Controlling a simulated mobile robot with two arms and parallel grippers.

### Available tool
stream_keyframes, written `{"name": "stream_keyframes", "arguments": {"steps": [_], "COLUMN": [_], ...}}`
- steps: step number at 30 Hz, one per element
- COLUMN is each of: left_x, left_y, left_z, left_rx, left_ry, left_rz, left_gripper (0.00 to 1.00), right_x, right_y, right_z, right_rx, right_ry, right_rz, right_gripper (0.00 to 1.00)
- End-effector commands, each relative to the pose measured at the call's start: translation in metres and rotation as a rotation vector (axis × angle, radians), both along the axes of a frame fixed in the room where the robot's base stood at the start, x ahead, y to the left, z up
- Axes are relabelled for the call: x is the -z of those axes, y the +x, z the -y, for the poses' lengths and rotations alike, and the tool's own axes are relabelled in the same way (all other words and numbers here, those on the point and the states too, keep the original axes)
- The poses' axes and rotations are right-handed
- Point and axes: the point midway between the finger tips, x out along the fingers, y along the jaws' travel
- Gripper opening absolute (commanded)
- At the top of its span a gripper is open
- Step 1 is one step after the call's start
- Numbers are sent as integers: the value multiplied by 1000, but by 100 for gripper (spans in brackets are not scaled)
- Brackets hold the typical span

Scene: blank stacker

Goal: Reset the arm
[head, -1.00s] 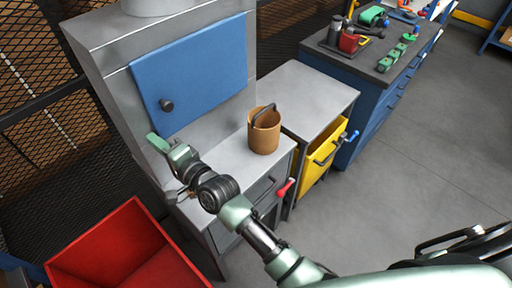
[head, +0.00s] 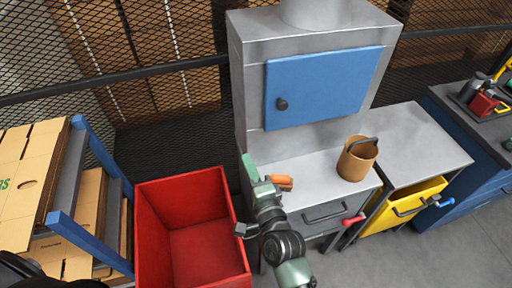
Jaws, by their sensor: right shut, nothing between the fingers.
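My right gripper (head: 251,170) is in the middle of the head view, at the end of my green and black arm that comes up from the bottom. It is shut and holds nothing. It appears in front of the left edge of the grey workbench top (head: 310,178). A small orange thing (head: 282,181) shows just right of the gripper; I cannot tell whether they touch. My left gripper does not show.
A red open bin (head: 150,215) stands left of the arm. A brown bucket (head: 350,165) is on the bench, below a blue panel (head: 325,90). A yellow drawer (head: 385,215) sticks out at right. A blue-framed rack (head: 95,150) with cardboard boxes is at far left.

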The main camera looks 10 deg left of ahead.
Motion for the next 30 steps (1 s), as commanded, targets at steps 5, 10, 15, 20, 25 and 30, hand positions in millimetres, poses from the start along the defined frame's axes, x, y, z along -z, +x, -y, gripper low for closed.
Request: {"name": "stream_keyframes", "arguments": {"steps": [5,10,15,20,25,30], "left_x": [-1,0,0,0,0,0], "left_y": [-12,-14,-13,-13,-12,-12], "left_z": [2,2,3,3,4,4], "left_rx": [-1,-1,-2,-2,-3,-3], "left_ry": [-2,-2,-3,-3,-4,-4], "left_rz": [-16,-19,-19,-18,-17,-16], "left_gripper": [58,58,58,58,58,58], "right_x": [-1,6,42,83,103,107], "right_y": [-5,-8,-28,-73,-121,-159], "right_z": [-1,7,53,132,204,254], "right_rx": [1,-7,-69,-197,-343,-459], "right_ry": [1,-58,-386,-829,-1158,-1349], "right_rz": [2,-6,-45,-122,-212,-289], "right_gripper": [0,0,0,0,0,0]}}
